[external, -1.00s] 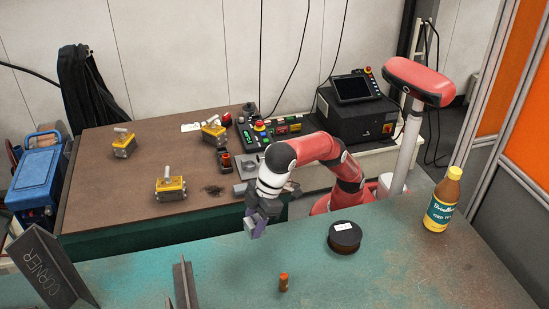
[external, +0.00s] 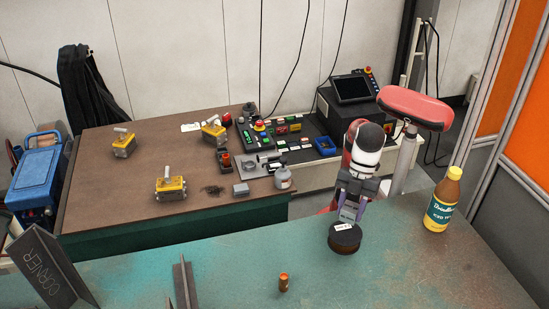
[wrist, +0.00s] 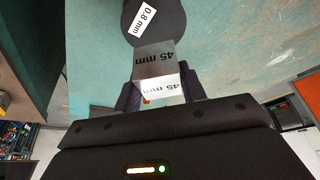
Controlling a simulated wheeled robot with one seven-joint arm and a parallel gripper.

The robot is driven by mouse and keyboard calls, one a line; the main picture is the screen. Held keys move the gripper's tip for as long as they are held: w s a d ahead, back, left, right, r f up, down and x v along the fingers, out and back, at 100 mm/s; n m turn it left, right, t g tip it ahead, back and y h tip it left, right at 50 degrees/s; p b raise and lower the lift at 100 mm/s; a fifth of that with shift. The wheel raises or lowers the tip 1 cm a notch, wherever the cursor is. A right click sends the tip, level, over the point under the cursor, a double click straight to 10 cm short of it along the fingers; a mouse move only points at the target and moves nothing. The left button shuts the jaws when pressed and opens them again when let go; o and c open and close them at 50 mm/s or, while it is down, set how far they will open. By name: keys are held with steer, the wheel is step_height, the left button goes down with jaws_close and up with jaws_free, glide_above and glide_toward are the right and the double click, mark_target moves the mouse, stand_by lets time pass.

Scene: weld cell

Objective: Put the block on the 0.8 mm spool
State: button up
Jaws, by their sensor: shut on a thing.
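The block is grey metal marked "45 mm" (wrist: 155,62), and in the external view it (external: 349,213) shows between the fingers. My gripper (external: 352,208) is shut on it, with the dark fingers on its two sides in the wrist view (wrist: 156,93). The 0.8 mm spool (external: 345,240) is a dark round spool lying flat on the green bench, its white "0.8 mm" label (wrist: 143,20) readable in the wrist view. The block is at the spool's top, toward its back edge in the external view; I cannot tell whether they touch.
A yellow-capped bottle (external: 441,200) stands to the right of the spool. A small orange cylinder (external: 283,282) stands at the front. Dark angle pieces (external: 184,284) stand at the left. The bench (external: 420,270) is clear in front of the spool.

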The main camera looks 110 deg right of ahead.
mark_target(346, 232)
step_height(346, 232, down, 6)
steer(key=b, duration=0.2)
steer(key=shift+b, duration=0.35)
steer(key=shift+f, duration=0.1)
steer(key=o, duration=1.1)
steer(key=shift+r, duration=0.45)
steer(key=p+v, duration=0.5)
steer(key=v, duration=0.6)
steer(key=shift+d+r+p, duration=0.15)
steer(key=shift+p, duration=0.25)
